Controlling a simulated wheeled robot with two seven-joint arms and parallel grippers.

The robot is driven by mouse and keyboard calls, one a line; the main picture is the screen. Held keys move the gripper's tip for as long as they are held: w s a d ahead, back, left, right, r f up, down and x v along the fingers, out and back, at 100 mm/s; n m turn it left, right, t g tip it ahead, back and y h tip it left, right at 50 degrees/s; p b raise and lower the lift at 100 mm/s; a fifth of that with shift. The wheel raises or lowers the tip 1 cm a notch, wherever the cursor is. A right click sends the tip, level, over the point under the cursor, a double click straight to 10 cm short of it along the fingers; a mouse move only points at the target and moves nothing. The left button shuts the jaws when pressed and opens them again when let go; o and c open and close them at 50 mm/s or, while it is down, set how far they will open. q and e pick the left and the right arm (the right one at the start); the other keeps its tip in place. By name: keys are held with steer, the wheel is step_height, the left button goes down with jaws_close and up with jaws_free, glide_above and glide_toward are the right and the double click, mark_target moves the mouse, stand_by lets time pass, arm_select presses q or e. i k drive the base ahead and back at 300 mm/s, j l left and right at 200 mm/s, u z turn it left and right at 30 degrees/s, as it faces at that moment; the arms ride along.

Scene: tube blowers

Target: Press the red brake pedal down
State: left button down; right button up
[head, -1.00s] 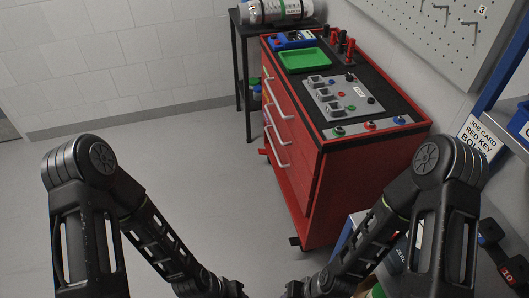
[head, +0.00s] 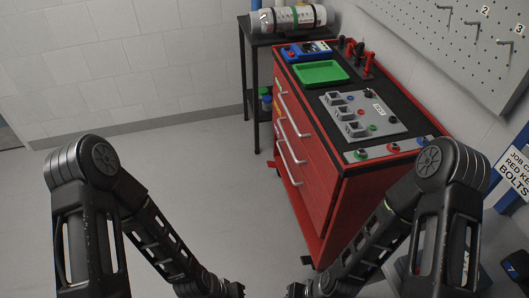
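A red tool cart (head: 335,195) with several drawers stands right of centre. Low along its left side runs a red bottom ledge (head: 296,218). I cannot make out a brake pedal for certain; the cart's lower right part is hidden behind my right arm. My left gripper (head: 232,290) and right gripper (head: 298,291) are at the bottom edge, cut off by the frame. They are apart from each other, and their fingers are too dark and cropped to read.
On the cart top are a green tray (head: 321,73), a grey switch panel (head: 362,114) and a front strip of buttons (head: 388,150). A black side table (head: 257,80) holds a metal cylinder (head: 287,19). A pegboard wall is at right. The floor (head: 190,190) left of the cart is clear.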

mark_target(270, 164)
steer(key=i+j, duration=0.65)
steer(key=i, duration=0.15)
steer(key=i+j, duration=0.6)
steer(key=i, duration=0.2)
steer(key=i+j, duration=0.65)
steer(key=i, duration=0.15)
steer(key=z, duration=2.55)
